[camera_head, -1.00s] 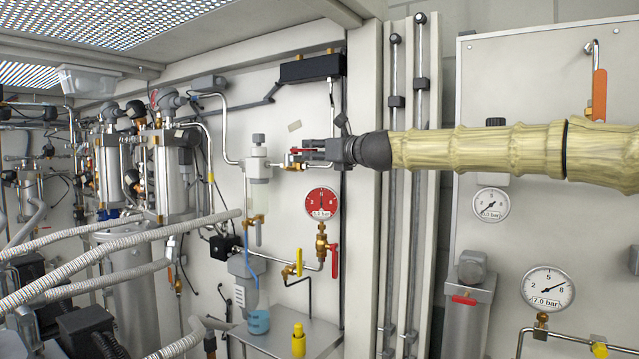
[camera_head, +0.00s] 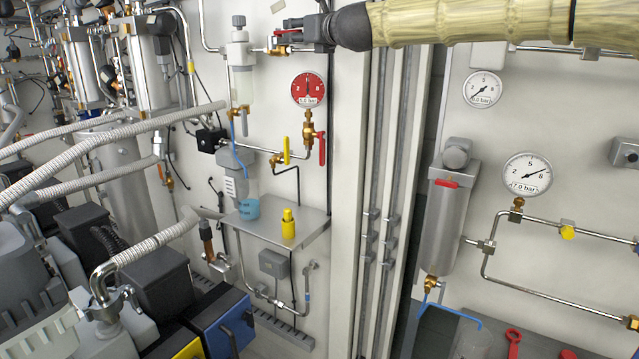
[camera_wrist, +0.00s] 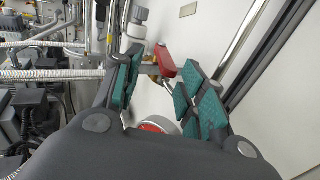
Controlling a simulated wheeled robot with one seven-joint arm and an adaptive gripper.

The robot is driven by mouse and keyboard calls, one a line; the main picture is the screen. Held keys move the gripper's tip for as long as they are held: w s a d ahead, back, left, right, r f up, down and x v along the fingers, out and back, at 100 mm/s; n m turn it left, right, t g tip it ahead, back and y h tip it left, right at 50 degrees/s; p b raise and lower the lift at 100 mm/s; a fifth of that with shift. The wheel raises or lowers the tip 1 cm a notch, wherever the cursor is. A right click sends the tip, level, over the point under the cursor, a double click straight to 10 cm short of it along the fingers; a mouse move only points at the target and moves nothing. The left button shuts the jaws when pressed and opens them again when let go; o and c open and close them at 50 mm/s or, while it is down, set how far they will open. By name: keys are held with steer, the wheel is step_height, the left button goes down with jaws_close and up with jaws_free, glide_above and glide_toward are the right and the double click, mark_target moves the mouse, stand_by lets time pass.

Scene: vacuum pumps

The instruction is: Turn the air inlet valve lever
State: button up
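A small valve with a red lever (camera_head: 288,31) sits on the pipe right of the clear filter bowl (camera_head: 242,82). My gripper (camera_head: 292,38) reaches it from the right, at the top of the head view. In the wrist view the red lever (camera_wrist: 166,60) lies between the two teal-padded fingers (camera_wrist: 162,66), which stand apart with a gap around it. Contact with the lever cannot be made out. The fingers partly hide the valve body.
A red-faced gauge (camera_head: 308,89) hangs below the gripper. Below it are another red lever (camera_head: 321,149) and a yellow lever (camera_head: 286,150). A shelf (camera_head: 265,228) holds a blue cup and a yellow piece. Vertical rails (camera_head: 380,150) stand to the right.

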steer(key=b+v, duration=0.3)
steer(key=v, duration=0.7)
steer(key=w+a+f+n+g+h, duration=0.1)
steer(key=f+n+g, duration=0.1)
steer(key=f, duration=1.6)
steer(key=w+a+f+n+g+h, duration=0.1)
steer(key=f+n, duration=0.3)
steer(key=f, duration=1.4)
steer(key=shift+w+n+g+h, duration=0.3)
steer(key=shift+w+g+h, duration=0.1)
steer(key=shift+w, duration=0.25)
steer(key=shift+a, duration=0.1)
